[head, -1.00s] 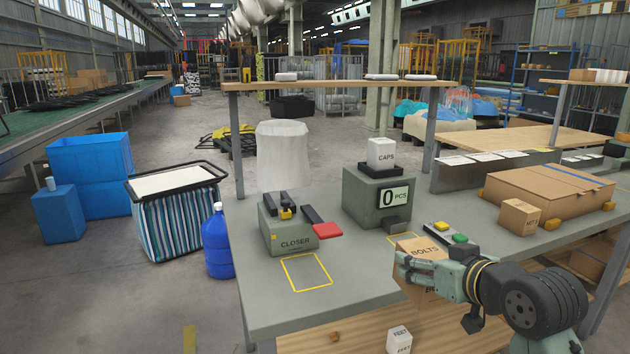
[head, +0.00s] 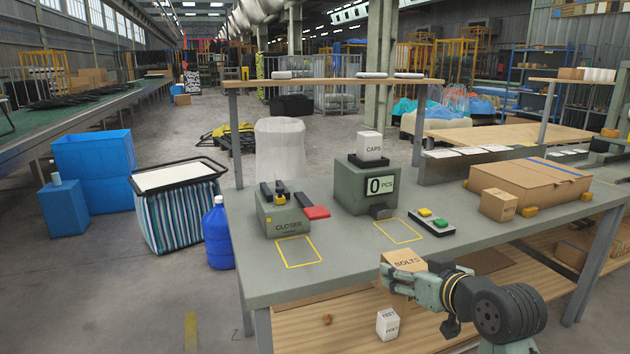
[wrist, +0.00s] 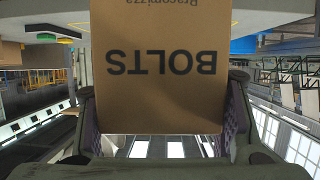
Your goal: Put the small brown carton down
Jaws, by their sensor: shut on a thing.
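The small brown carton (head: 405,259), lettered BOLTS, is held in my gripper (head: 398,277). In the head view it overlaps the front edge of the grey workbench (head: 345,262); its height relative to the bench top is hard to tell. In the wrist view the carton (wrist: 160,70) fills the middle, its lettering upside down. My gripper's fingers (wrist: 165,125) are shut on its sides. The carton's underside is hidden.
Yellow outlined squares lie before the closer (head: 283,222) and the counter block (head: 362,185). A button panel (head: 431,223), a NUTS carton (head: 498,204) and a large carton (head: 541,184) stand rightward. A white FEET box (head: 387,324) is on the lower shelf (head: 335,325).

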